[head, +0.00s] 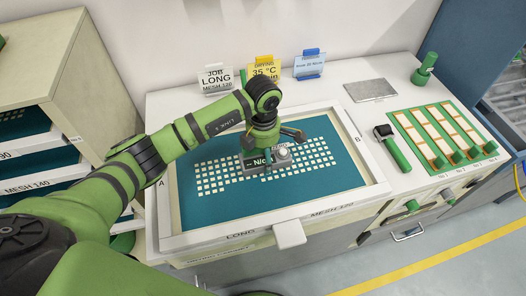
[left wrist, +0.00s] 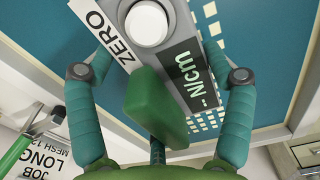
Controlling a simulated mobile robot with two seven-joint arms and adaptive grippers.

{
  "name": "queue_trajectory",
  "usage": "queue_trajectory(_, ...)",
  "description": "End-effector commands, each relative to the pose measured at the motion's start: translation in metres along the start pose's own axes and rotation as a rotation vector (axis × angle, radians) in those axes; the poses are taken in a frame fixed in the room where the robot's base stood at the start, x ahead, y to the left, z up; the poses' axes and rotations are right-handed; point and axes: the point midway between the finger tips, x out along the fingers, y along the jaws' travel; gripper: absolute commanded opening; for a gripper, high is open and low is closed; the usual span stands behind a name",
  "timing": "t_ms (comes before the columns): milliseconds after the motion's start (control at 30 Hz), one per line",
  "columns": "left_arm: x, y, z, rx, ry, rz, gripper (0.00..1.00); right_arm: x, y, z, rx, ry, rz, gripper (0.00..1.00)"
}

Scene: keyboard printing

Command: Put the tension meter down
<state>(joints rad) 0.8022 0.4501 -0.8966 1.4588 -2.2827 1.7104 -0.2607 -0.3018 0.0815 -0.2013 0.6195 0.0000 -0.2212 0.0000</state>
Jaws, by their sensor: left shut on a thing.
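The tension meter (head: 257,169) is a grey block with a dark display reading "N/cm", a round white knob and a "ZERO" label. In the head view it is at the middle of the screen (head: 213,211), a teal mesh in a white frame printed with a pale key pattern. My left gripper (head: 266,152) is over the meter from above, shut on its green grip. The left wrist view shows the grip (left wrist: 155,108) between the two fingers, with the meter's display (left wrist: 187,82) beyond. I cannot tell whether the meter touches the mesh. My right gripper is not in view.
A grey plate (head: 370,90) lies at the back right. A green-handled tool (head: 394,150) and a rack of green-handled squeegees (head: 440,135) are to the right. A shelf cabinet (head: 70,75) stands left.

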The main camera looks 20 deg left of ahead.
Motion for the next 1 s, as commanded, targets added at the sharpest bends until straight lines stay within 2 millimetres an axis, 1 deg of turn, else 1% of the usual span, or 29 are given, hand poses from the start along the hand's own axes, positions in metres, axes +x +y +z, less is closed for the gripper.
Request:
queue_trajectory(33, 0.001, 0.0, 0.0, 0.0, 0.0, 0.0, 0.94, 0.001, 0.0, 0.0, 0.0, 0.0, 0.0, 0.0)
queue_trajectory(67, 0.001, 0.0, 0.0, 0.0, 0.0, 0.0, 1.0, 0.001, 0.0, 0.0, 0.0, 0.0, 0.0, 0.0)
queue_trajectory(400, 0.0, 0.0, 0.0, 0.0, 0.0, 0.0, 1.0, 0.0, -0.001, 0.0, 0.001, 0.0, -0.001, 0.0)
queue_trajectory(500, -0.004, 0.0, 0.0, -0.001, 0.0, 0.0, 1.0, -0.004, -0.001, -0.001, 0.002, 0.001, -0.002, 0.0)
queue_trajectory(567, -0.008, 0.001, 0.001, 0.0, -0.003, 0.002, 1.0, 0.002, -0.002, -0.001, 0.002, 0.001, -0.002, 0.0)
queue_trajectory(667, -0.023, 0.002, 0.001, 0.001, -0.004, 0.005, 1.0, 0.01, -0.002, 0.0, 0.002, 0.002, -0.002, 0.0)
queue_trajectory(900, -0.075, 0.001, 0.0, 0.001, -0.004, 0.006, 1.0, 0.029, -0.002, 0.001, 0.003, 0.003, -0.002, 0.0)
queue_trajectory(1000, -0.094, 0.002, 0.001, 0.0, -0.003, 0.005, 1.0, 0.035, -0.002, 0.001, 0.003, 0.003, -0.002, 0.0)
